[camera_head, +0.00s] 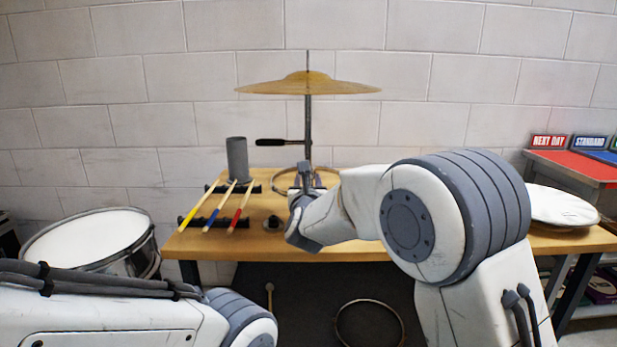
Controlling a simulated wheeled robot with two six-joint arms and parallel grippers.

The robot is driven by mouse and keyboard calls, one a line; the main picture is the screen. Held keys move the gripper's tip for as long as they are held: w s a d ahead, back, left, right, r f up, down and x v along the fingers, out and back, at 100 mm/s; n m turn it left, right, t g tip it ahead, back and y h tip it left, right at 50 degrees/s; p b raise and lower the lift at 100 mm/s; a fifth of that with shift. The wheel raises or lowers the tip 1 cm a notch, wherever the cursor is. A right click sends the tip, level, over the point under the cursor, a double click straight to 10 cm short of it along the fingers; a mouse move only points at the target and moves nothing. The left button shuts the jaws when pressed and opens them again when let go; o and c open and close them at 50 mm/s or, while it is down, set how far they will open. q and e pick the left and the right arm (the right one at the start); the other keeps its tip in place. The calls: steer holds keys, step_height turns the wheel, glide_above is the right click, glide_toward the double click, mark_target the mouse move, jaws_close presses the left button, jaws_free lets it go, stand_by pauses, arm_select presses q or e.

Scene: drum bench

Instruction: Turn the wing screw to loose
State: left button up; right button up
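A brass cymbal (308,84) sits level on a thin upright stand post (308,118) at the back of the wooden bench. A dark handle-like bar (271,142) sticks out to the left of the post. I cannot make out a wing screw for certain; the lower post is partly hidden by my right gripper. My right gripper (304,176) is in front of the foot of the post. Its fingers are small and overlap the stand, so I cannot tell whether they are open, shut or touching it. My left arm is low at the left; its gripper is out of view.
Several coloured drumsticks (213,211) lie across dark racks, with a grey cup (237,160) behind them. A snare drum (92,241) stands left of the bench (200,246). A white round drumhead (560,207) lies at the right. Red and blue trays (578,166) are farther right.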

steer(key=shift+w, duration=0.4)
jaws_close()
